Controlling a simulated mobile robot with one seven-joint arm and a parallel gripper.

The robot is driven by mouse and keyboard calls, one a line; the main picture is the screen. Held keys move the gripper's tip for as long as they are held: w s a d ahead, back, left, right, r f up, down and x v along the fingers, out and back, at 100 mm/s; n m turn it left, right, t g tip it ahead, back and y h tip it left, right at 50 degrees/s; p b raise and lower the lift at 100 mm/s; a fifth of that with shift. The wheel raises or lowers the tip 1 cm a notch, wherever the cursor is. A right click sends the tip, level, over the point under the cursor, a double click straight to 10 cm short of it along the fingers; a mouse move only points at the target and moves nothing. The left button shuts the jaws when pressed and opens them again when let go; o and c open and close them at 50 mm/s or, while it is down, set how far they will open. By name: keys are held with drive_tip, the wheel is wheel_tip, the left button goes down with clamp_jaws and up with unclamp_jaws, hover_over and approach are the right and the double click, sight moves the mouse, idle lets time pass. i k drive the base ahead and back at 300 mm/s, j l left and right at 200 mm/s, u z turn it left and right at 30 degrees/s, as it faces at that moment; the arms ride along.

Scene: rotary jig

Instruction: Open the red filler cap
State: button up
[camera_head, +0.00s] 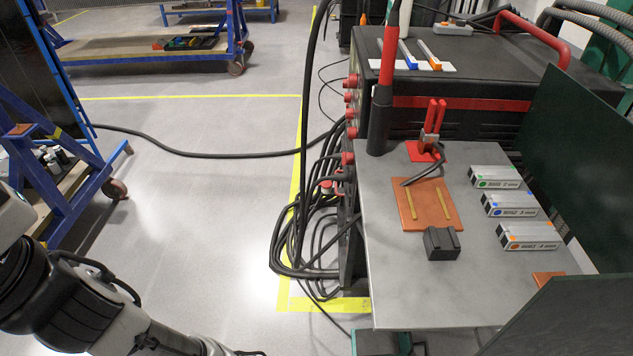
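I cannot pick out a red filler cap for certain. Several red round fittings (350,97) run down the left side of the black machine (460,85), and cables hang by the lower ones. A red clamp-like piece (432,122) stands on a red square on the grey table. My arm enters at the lower left and runs out of the bottom edge. My gripper is not in view, so its opening and any contact are hidden.
The grey table (400,290) holds an orange-brown plate (408,218) with two brass strips, a dark block (441,244) and several labelled white boxes (515,236). Dark green panels (585,150) flank its right side. Black cables (300,250) pile beside it. Blue trolleys (50,190) stand left; floor between is mostly clear.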

sight(326, 185)
drive_tip(key=j, duration=0.95)
drive_tip(key=i+j, duration=0.65)
drive_tip(key=j, duration=0.25)
drive_tip(key=i+l, duration=0.1)
drive_tip(key=i, duration=0.5)
drive_tip(key=i+l, duration=0.1)
drive_tip(key=i, duration=0.5)
drive_tip(key=i+l, duration=0.55)
drive_tip(key=z, duration=0.05)
